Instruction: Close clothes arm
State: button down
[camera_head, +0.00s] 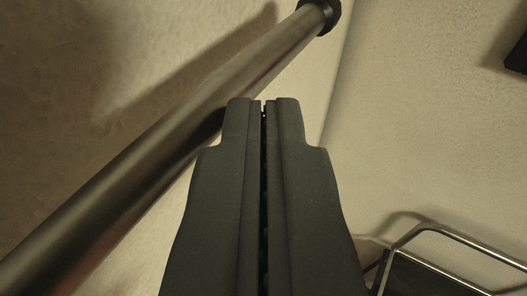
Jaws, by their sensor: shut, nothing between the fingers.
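A metal clothes arm (165,150) runs as a thick tube from the lower left to the top middle, with a dark cap (325,14) at its upper end. My gripper (264,100) is shut and empty, with its fingers pointing up the picture. Its left fingertip overlaps the lower right edge of the tube in the view. I cannot tell whether they touch. A short stretch of the tube's edge is hidden behind the left finger.
A beige wall (60,60) lies behind the tube and carries its shadow. A wall corner runs down right of the fingers to another plain wall (420,130). A metal-framed dark object (425,280) stands at the lower right. A dark thing (517,55) shows at the upper right edge.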

jog(key=s+d+r+b, duration=0.3)
jog(key=s+d, duration=0.4)
jog(key=d, duration=0.5)
jog(key=s+a+f+b, duration=0.1)
jog(key=s+b, duration=0.5)
jog(key=s, duration=1.2)
jog(key=s+a+f+b, duration=0.2)
jog(key=s+f+b, duration=0.2)
jog(key=s, duration=1.4)
jog(key=b, duration=0.3)
jog(key=shift+a, duration=0.15)
jog(key=shift+s+f, duration=0.1)
